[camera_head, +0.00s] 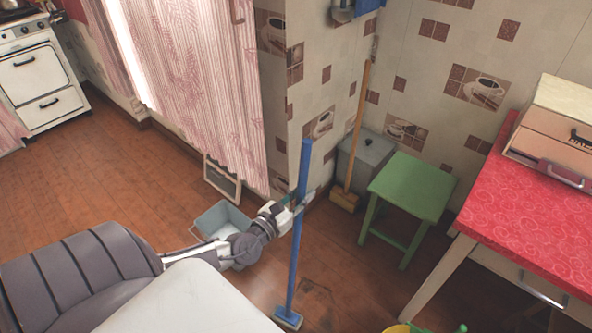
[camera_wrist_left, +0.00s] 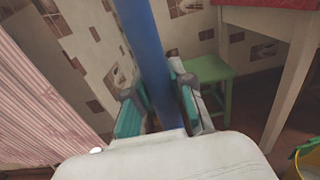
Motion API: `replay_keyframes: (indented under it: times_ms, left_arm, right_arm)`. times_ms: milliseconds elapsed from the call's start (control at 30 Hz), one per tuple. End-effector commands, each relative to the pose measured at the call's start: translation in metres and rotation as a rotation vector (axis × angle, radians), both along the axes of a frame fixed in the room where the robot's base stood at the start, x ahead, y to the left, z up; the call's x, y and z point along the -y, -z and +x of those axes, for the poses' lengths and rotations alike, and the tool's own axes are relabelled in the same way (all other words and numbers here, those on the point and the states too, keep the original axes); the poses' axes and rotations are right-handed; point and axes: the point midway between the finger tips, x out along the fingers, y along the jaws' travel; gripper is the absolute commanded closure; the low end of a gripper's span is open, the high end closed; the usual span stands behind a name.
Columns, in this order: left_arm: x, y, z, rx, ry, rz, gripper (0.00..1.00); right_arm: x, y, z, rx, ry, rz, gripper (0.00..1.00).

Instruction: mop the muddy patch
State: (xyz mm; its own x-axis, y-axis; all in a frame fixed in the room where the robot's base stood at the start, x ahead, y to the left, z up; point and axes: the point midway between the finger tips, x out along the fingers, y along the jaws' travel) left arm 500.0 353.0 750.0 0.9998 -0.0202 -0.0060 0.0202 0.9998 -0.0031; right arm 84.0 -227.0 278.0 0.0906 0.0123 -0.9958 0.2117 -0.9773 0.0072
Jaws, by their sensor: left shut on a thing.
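A mop with a blue pole (camera_head: 302,165) stands nearly upright on the wooden floor. Its blue head (camera_head: 288,319) is low in the head view, at the bottom edge of the picture. My left gripper (camera_head: 298,205) is shut on the pole partway up. In the left wrist view the pole (camera_wrist_left: 151,50) runs between the teal finger pads of the left gripper (camera_wrist_left: 163,112). A faint darker patch (camera_head: 319,287) shows on the floor just right of the mop head; its edges are unclear. My right gripper is not in view.
A pale blue bin (camera_head: 212,222) stands behind my left arm. A green stool (camera_head: 413,187), a grey box (camera_head: 367,163) and a wooden-handled broom (camera_head: 357,130) stand by the wall. A red-topped table (camera_head: 520,215) is at right. A yellow bucket (camera_head: 398,328) is at the bottom edge.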

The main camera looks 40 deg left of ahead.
Motion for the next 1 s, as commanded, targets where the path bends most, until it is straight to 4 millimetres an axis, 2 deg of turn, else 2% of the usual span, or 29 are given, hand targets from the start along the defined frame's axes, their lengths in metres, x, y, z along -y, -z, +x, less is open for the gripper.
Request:
replay_keyframes:
  times_ms: [167, 567, 1000]
  left_arm:
    - [0.000, 0.001, 0.014, 0.003, 0.000, 0.002, 1.00]
    - [0.001, 0.002, 0.018, -0.001, 0.000, 0.000, 1.00]
    - [0.001, -0.001, 0.058, 0.002, 0.000, 0.001, 1.00]
  right_arm:
    - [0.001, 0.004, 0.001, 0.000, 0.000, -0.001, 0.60]
    - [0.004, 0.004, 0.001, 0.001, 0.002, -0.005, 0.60]
    - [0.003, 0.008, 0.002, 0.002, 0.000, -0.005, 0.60]
